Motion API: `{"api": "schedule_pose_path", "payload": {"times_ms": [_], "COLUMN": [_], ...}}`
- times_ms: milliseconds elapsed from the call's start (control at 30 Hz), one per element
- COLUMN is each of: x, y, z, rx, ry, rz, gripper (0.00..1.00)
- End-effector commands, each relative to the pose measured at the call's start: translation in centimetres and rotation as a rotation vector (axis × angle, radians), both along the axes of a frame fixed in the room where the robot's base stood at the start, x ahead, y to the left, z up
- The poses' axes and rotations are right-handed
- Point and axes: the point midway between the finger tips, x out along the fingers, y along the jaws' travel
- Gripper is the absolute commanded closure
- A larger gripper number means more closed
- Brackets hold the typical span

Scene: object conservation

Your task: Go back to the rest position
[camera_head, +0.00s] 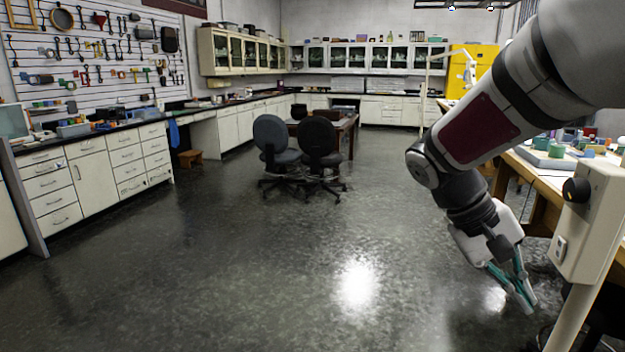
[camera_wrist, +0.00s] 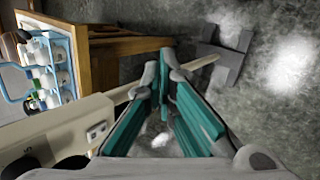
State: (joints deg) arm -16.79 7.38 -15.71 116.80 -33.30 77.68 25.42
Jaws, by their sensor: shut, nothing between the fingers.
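My gripper (camera_head: 527,300) hangs at the lower right of the head view, at the end of my arm, which comes in from the upper right. Its teal-padded fingers point down toward the floor, beside the white box on a post. In the wrist view my gripper (camera_wrist: 166,62) shows its two teal fingers coming together at the tips. It is shut and nothing shows between the fingers.
A white box on a post (camera_head: 592,222) stands close right of my gripper. Behind it is a wooden bench (camera_head: 540,180) with several items. Two dark chairs (camera_head: 320,145) stand mid-room. Cabinets (camera_head: 97,170) line the left wall. The floor (camera_head: 250,270) between is clear.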

Motion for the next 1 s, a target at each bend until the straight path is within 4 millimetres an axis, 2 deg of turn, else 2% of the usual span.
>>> {"api": "schedule_pose_path", "payload": {"times_ms": [33, 200, 600, 800, 1000], "x": [-1.6, -5.9, -14.4, -16.5, -17.0], "y": [0.5, 2.9, 9.1, 11.0, 11.5], "z": [1.0, 2.6, 6.0, 6.6, 6.6], "rx": [0.064, 0.254, 0.542, 0.588, 0.599], "ry": [-0.032, -0.137, -0.444, -0.553, -0.581], "rz": [0.008, 0.059, 0.223, 0.284, 0.302], "gripper": [1.00, 1.00, 1.00, 1.00, 1.00]}}
